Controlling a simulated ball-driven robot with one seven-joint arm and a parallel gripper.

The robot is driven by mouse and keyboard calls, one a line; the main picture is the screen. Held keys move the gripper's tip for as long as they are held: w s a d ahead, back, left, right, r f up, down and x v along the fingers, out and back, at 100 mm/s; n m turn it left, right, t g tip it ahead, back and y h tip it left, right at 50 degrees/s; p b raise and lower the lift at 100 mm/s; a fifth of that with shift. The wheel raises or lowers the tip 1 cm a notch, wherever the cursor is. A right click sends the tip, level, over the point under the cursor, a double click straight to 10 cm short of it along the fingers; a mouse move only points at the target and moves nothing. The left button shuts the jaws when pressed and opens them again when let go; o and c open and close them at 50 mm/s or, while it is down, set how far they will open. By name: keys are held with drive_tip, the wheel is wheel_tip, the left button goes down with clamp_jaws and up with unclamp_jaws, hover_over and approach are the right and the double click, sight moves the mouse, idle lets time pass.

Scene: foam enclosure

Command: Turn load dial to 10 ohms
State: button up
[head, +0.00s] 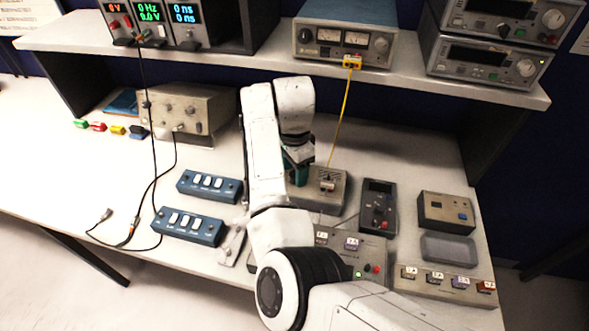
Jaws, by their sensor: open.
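My white arm reaches over the bench, and my gripper (299,174) points down at the left part of a small grey box (330,188). The gripper is open, though its fingers are small and partly hidden by my arm. A yellow cable runs from this box up to the metered unit on the shelf. I cannot make out a load dial or its markings; my gripper and arm cover part of the grey box. I cannot tell whether the fingers touch anything.
Two blue switch boxes (189,227) lie left of my arm. A dark handheld meter (378,206) and a grey box with a screen (446,212) stand right. A control panel (345,249) is partly behind my arm. The shelf (400,83) overhangs the back.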

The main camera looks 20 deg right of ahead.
wheel_tip(320, 180, up, 10)
drive_tip(key=shift+r+b, duration=0.2)
drive_tip(key=shift+b, duration=0.2)
idle(0.4)
